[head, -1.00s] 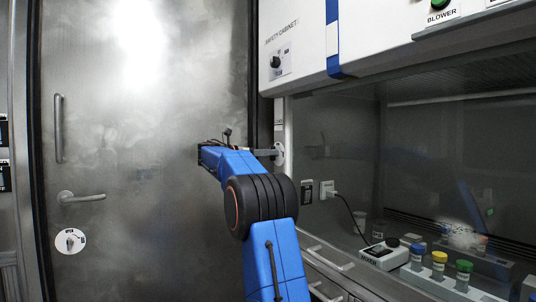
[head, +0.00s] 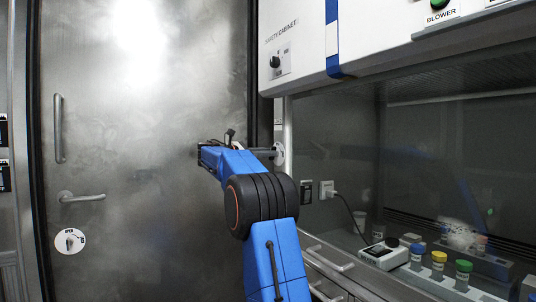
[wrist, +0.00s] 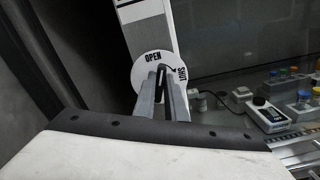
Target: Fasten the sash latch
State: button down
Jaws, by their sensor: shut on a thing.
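The sash latch is a round white plate (wrist: 140,66) on the cabinet's front post, marked OPEN at its top and SHUT at its right in the wrist view. My gripper (wrist: 163,76) is shut on the latch's knob at the middle of the plate. The fingers hide most of the knob, so I cannot tell which mark it points at.
The safety cabinet's glass sash (head: 335,135) is right of the latch. Behind it are a white mixer (head: 384,254), a plugged cable and several capped vials. A steel door (head: 140,220) with a handle stands at the left. Drawer handles (head: 330,260) jut out below the cabinet.

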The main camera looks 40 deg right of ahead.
jog(key=m, duration=0.8)
jog(key=f+m, duration=0.1)
jog(key=m, duration=0.4)
jog(key=shift+s+a, duration=0.1)
jog(key=shift+s, duration=0.2)
jog(key=shift+m, duration=0.3)
jog(key=c, duration=1.8)
grip_release()
jog(key=v, duration=1.7)
jog(key=shift+w+a, duration=0.15)
jog(key=shift+a, duration=0.05)
jog(key=shift+r, duration=0.1)
